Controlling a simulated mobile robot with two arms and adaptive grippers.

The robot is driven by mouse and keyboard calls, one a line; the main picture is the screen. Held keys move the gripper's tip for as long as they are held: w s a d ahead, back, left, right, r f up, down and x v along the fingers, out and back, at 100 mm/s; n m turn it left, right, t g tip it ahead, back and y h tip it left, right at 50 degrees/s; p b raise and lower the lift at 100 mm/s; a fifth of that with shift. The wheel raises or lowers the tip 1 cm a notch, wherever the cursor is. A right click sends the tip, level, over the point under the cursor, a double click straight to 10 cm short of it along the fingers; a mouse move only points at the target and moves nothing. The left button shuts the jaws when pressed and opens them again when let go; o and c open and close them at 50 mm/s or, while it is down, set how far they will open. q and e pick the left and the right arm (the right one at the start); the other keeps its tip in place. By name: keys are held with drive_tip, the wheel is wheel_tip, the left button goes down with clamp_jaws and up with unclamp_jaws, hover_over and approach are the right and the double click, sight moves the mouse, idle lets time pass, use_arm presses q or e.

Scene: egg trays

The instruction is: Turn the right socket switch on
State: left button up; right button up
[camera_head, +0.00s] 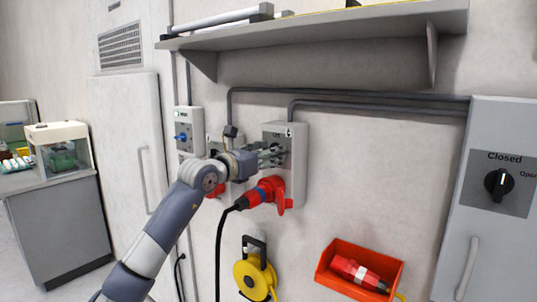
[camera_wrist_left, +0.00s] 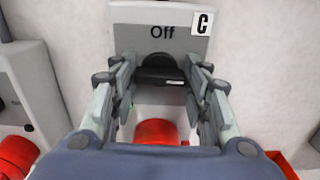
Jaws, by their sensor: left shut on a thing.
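The right socket (camera_head: 298,165) is a grey box on the wall with a red plug (camera_head: 270,190) in its lower part. It also shows in the wrist view (camera_wrist_left: 130,14), with "Off" and a "C" tag above a black switch knob (camera_wrist_left: 160,70). My left gripper (camera_head: 275,154) is at the front of this box. Its fingers stand on either side of the knob and are shut on it. The fingers partly hide the knob, so I cannot tell its exact angle. My right gripper is not in view.
Another socket (camera_wrist_left: 32,72) with a red plug (camera_wrist_left: 15,155) stands close on the left. A black cable hangs from the right plug. A shelf (camera_head: 330,30) juts out above. Below are a yellow reel (camera_head: 254,278) and a red bin (camera_head: 335,247). A cabinet (camera_head: 485,240) stands on the right.

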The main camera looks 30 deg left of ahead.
use_arm(q)
drive_tip(key=o, duration=1.1)
drive_tip(key=shift+c, duration=0.2)
drive_tip(key=shift+s, duration=0.1)
drive_tip(key=s, duration=0.8)
drive_tip(key=s+a, duration=0.1)
drive_tip(key=s, duration=0.2)
drive_tip(key=shift+s, duration=0.4)
